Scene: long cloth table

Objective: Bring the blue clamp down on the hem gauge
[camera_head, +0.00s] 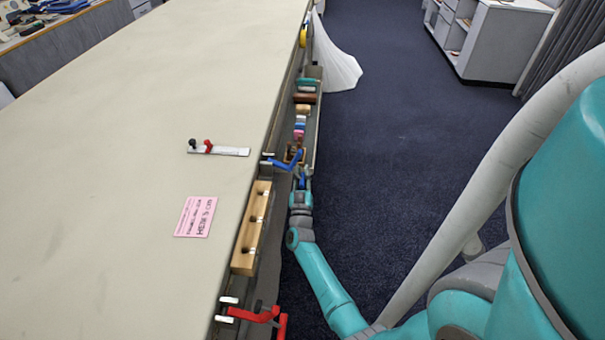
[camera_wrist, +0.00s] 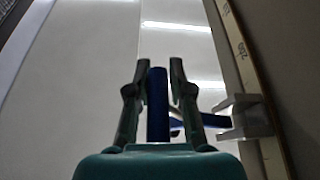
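The blue clamp (camera_head: 284,163) is fixed at the table's right edge, with its lever raised outward. My gripper (camera_head: 303,177) is at its lever, beside the table edge. In the wrist view the blue lever (camera_wrist: 157,105) stands between the two fingers of my gripper (camera_wrist: 158,75), which are drawn in close on it; contact on the right side is hard to make out. A grey metal part (camera_wrist: 245,117) of the clamp shows at right. A pale flat strip with a black and a red knob (camera_head: 232,152), probably the hem gauge, lies on the table left of the clamp.
A wooden block with metal pegs (camera_head: 246,245) runs along the table edge below the clamp. A red clamp (camera_head: 255,314) is nearer. A pink note (camera_head: 195,217) lies on the cloth table (camera_head: 150,110). A tray of small items (camera_head: 314,105) hangs alongside; dark floor is clear rightward.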

